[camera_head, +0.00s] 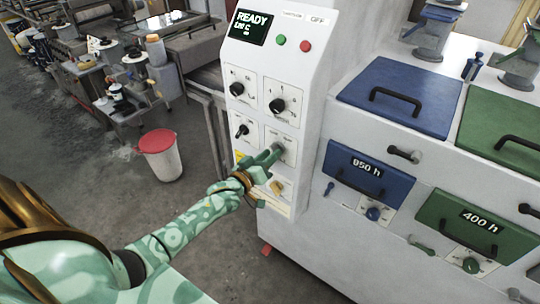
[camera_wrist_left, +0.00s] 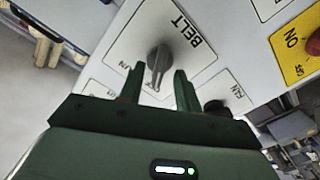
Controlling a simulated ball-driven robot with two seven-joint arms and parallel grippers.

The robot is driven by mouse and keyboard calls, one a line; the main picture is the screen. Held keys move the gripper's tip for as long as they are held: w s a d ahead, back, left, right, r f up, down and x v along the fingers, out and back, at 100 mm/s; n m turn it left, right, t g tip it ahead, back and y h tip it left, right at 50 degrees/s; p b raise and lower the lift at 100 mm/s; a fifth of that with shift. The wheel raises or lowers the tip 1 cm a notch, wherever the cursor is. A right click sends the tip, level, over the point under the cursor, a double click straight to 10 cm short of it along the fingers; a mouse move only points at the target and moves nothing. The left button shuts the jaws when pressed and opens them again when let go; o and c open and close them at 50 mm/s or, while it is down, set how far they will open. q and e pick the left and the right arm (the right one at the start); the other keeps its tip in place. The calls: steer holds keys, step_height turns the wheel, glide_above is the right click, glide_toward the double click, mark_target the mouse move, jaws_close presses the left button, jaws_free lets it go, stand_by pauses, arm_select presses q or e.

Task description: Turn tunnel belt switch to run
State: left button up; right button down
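The belt switch (camera_wrist_left: 158,58) is a grey knob on a white plate lettered BELT, in the upper middle of the left wrist view. In the head view its plate (camera_head: 289,144) is low on the white control panel, and the gripper partly covers the knob. My left gripper (camera_wrist_left: 158,84) is open, its two green fingers on either side of the knob's near end. I cannot tell if they touch it. In the head view my left gripper (camera_head: 276,153) reaches the panel from the lower left. My right gripper is in neither view.
The control panel (camera_head: 314,75) has a READY display (camera_head: 248,27), other black knobs (camera_head: 277,104), and green and red buttons. A dark knob marked FAN (camera_wrist_left: 216,108) is close to the right finger. Blue and green lidded bins stand right. A red-lidded bucket (camera_head: 161,165) stands on the floor.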

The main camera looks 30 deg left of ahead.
arm_select(q)
steer(key=shift+w+d, duration=0.1)
steer(key=shift+w, duration=0.3)
jaws_close()
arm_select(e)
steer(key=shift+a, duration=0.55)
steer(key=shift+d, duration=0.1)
